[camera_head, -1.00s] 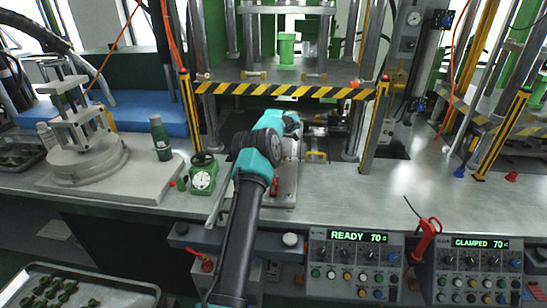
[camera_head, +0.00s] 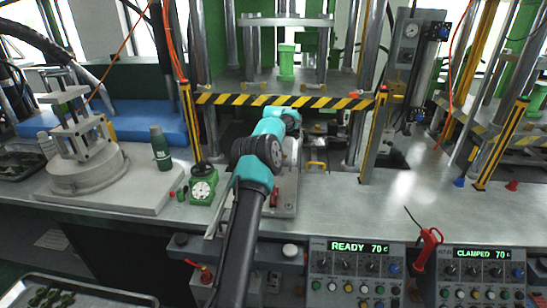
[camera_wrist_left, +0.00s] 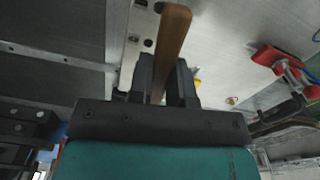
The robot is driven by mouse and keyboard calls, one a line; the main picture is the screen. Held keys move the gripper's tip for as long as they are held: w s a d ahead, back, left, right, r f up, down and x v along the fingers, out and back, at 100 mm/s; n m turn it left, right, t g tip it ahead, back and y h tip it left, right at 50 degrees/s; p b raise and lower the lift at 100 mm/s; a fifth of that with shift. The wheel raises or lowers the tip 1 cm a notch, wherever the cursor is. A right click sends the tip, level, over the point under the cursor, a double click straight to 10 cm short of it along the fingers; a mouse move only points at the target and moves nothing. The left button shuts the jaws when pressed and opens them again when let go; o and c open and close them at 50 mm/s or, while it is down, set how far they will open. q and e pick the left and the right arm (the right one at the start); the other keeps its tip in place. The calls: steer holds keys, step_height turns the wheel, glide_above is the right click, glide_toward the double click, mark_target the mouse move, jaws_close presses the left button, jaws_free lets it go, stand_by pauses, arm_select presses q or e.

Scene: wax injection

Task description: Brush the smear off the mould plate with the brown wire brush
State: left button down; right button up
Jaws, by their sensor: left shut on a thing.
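My left arm reaches from the bottom of the head view to the press, and its wrist hides its gripper there. In the left wrist view my left gripper (camera_wrist_left: 164,75) is shut on a brown wooden handle, that of the wire brush (camera_wrist_left: 173,40). The bristles are not in sight. A pale metal plate with holes (camera_wrist_left: 141,22), which may be the mould plate, lies beside the handle. In the head view a metal plate (camera_head: 287,198) shows partly behind my arm. I cannot make out the smear. My right gripper is not in view.
The press's striped bar (camera_head: 290,101) crosses above my wrist, between striped posts (camera_head: 372,135). A green dial gauge (camera_head: 203,187) and green bottle (camera_head: 161,147) stand left. A red-handled tool (camera_head: 428,246) hangs at the front right. The bench right of the press is mostly clear.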

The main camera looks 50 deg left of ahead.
arm_select(q)
steer(key=shift+r, duration=1.55)
